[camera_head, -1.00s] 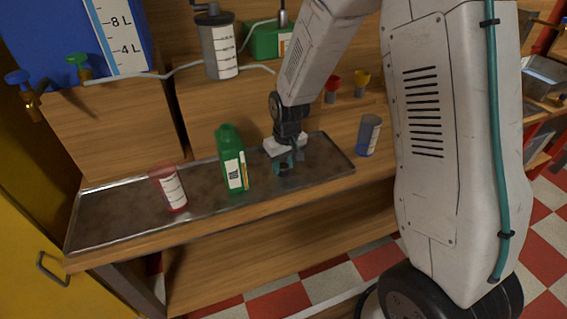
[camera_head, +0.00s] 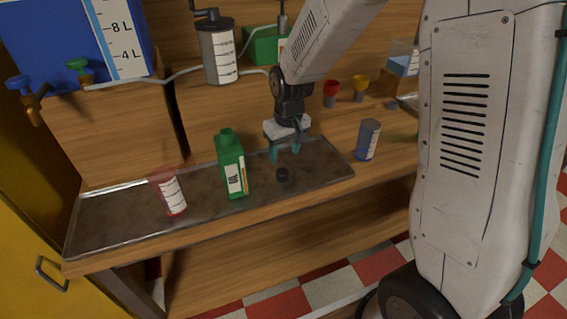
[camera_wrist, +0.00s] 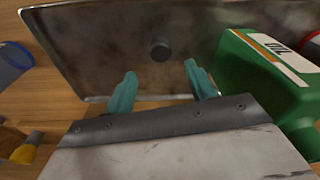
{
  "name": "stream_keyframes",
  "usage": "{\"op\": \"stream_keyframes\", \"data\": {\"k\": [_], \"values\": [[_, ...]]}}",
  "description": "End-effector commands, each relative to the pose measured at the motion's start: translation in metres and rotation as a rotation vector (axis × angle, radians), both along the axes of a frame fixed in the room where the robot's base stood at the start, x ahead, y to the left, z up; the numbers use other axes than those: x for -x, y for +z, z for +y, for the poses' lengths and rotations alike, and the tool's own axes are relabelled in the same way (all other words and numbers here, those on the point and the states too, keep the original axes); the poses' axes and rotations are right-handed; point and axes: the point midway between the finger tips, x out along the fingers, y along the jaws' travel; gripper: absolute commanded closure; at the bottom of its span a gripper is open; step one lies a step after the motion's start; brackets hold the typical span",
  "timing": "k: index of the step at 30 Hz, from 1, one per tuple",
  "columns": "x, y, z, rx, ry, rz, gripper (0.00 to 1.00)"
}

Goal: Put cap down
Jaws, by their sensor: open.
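The black cap (camera_head: 282,174) lies on the metal tray (camera_head: 110,222), to the right of the green oil bottle (camera_head: 232,165). The bottle stands upright on the tray with its neck open. My gripper (camera_head: 284,152) is open and empty above the tray, behind and above the cap, apart from it. In the wrist view the cap (camera_wrist: 160,49) sits on the tray beyond my spread teal fingertips (camera_wrist: 160,70). The green bottle (camera_wrist: 262,75) is close to the right finger there.
A red translucent beaker (camera_head: 170,192) stands on the tray's left part. A blue-grey cup (camera_head: 368,139) stands on the wooden bench just right of the tray. A red funnel (camera_head: 331,92) and a yellow funnel (camera_head: 361,87) are behind. The tray's right end is bare.

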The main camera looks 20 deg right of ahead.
Motion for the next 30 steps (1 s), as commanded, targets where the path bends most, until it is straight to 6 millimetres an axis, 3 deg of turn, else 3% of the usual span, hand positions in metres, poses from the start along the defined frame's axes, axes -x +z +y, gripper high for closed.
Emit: {"op": "stream_keyframes", "data": {"k": [6, 14, 17, 20, 23, 30], "values": [[0.004, 0.036, -0.001, 0.000, 0.000, -0.002, 0.44], [0.007, 0.048, -0.001, 0.000, -0.002, 0.000, 0.44], [0.017, 0.060, -0.003, -0.001, -0.009, -0.003, 0.44], [0.040, 0.085, -0.006, -0.002, -0.026, -0.007, 0.44], [0.077, 0.115, -0.011, -0.002, -0.051, -0.010, 0.44], [0.179, 0.165, -0.021, -0.001, -0.119, -0.005, 0.44]]}}
